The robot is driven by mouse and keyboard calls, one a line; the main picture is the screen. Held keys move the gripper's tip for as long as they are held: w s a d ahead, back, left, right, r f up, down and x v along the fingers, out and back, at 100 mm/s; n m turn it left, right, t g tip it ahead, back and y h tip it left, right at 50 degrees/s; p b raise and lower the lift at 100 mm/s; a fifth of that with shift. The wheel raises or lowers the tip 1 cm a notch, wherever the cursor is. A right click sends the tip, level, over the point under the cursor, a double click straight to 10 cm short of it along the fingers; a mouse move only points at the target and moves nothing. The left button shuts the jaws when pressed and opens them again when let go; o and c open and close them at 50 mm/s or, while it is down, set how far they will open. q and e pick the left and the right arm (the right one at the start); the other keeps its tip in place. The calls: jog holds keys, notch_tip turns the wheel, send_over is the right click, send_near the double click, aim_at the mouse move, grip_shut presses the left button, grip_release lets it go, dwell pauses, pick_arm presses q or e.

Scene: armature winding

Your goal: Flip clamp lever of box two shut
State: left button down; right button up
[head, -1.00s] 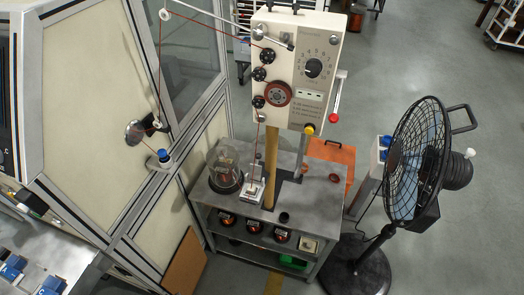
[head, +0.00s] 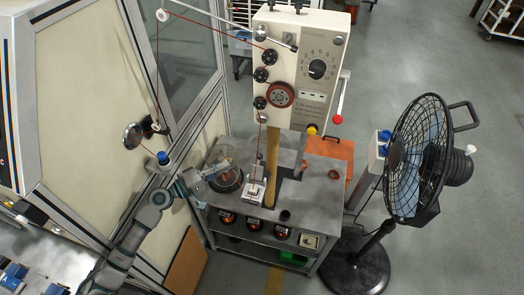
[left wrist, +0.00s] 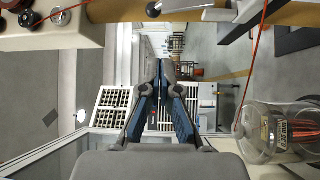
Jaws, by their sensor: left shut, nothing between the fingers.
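A cream box (head: 322,110) with a dial stands on a yellow post above the metal workbench. A lever with a red knob (head: 337,119) hangs down at the box's right side. A small white fixture (head: 252,194) sits on the bench below, with a red wire running down to it; whether it has a clamp lever is too small to tell. My left gripper (head: 222,168) is beside the glass dome, left of the post, apart from the box and lever. Its fingertips (left wrist: 163,72) are together and empty in the left wrist view. My right gripper is not in view.
The glass dome (head: 225,178) stands close to my left gripper. The red wire (left wrist: 255,65) crosses the right of the left wrist view. A black fan (head: 418,165) stands right of the bench (head: 320,205). A framed cabinet wall (head: 95,120) borders the left.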

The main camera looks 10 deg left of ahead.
aim_at(258, 166)
pick_arm(q)
jog(key=shift+s+d+r, duration=0.1)
jog(key=shift+d+r, duration=0.35)
jog(key=shift+d, duration=0.3)
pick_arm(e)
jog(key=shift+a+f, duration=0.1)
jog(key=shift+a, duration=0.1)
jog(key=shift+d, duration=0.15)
pick_arm(q)
jog(key=p+x, duration=0.3)
jog(key=x, duration=0.7)
jog(key=shift+p, duration=0.4)
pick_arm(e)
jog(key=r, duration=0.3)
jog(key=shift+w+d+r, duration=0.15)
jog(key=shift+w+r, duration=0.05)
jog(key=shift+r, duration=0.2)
pick_arm(q)
jog(key=shift+a+f, duration=0.1)
